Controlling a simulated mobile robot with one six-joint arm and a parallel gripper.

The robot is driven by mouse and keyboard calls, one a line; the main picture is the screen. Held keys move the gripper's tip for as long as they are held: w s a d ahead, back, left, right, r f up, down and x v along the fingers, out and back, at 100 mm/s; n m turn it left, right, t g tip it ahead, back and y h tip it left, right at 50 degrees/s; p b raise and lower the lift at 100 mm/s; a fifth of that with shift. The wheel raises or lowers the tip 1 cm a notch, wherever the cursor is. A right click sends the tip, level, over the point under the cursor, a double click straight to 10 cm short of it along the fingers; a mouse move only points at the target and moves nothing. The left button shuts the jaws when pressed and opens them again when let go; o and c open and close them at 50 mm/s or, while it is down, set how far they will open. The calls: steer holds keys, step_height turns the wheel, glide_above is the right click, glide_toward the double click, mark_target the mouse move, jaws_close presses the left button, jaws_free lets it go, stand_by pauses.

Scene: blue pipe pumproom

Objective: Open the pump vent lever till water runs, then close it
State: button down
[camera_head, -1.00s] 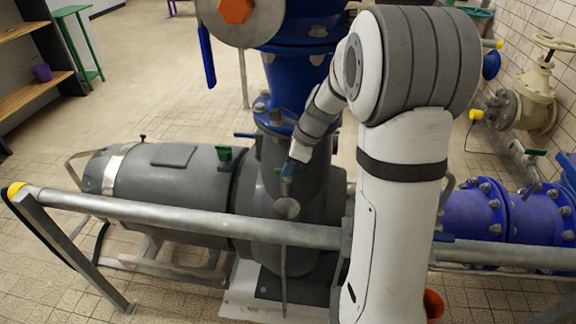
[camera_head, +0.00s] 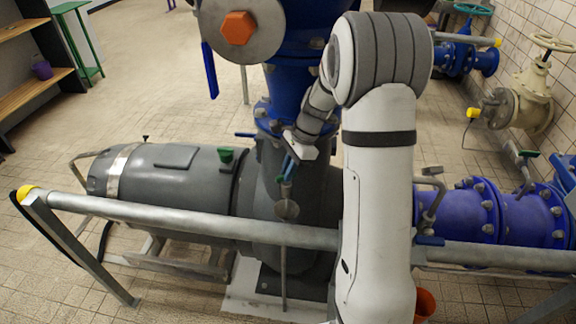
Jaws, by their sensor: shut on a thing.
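The grey pump (camera_head: 165,195) lies behind the metal rail. On its right part, a small vent valve with a blue lever (camera_head: 287,172) stands above a round funnel (camera_head: 286,209) with a thin drain pipe running down. My gripper (camera_head: 290,160) reaches down from the upper right and is shut on the blue lever. The fingers are small and dark here, and the grip itself is partly hidden. The lever looks steeply raised, but its exact angle is hard to tell. I see no clear water stream between the valve and the funnel.
A metal rail (camera_head: 180,217) with a yellow end cap crosses in front of the pump. A large blue pipe (camera_head: 290,85) rises behind the gripper. Blue flanged pipes (camera_head: 470,212) and an orange bucket (camera_head: 424,304) are at right.

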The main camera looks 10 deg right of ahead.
steer(key=shift+n, duration=0.5)
steer(key=shift+w+g+p, duration=0.1)
steer(key=shift+g+p, duration=0.2)
steer(key=c, duration=1.5)
jaws_free()
steer(key=shift+f, duration=0.1)
